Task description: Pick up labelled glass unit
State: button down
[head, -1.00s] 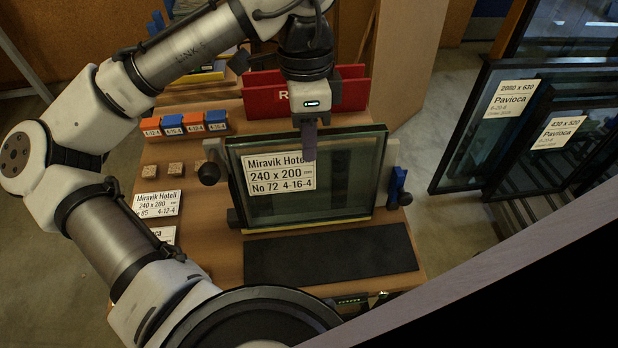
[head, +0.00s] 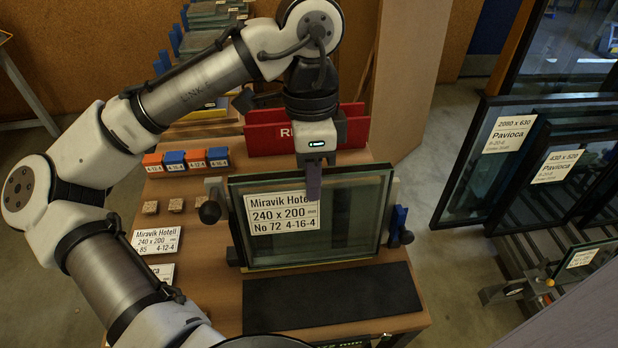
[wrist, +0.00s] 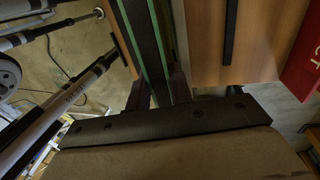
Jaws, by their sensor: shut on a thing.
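The labelled glass unit (head: 350,222) stands nearly upright on the wooden bench in the head view. Its white label (head: 283,211) reads Miravik Hotell, 240 x 200, No 72, 4-16-4. My gripper (head: 313,185) comes from above and is shut on the unit's top edge near the middle, with one finger in front of the pane. In the wrist view the unit's green-edged panes (wrist: 148,45) run between the two fingers of my gripper (wrist: 160,92). The far finger is hidden in the head view.
Black knob (head: 209,212) and blue clamp (head: 399,226) flank the unit. A dark mat (head: 330,297) lies in front. A red holder (head: 262,138) stands close behind. Orange and blue blocks (head: 186,160) and loose labels (head: 157,241) lie left. Large framed panes (head: 470,170) stand at right.

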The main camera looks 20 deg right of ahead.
jog(key=s+d+r, duration=0.2)
jog(key=s+r, duration=0.5)
jog(key=s, duration=0.6)
jog(key=shift+r+b, duration=0.15)
jog(key=shift+b, duration=0.3)
jog(key=shift+d, duration=0.1)
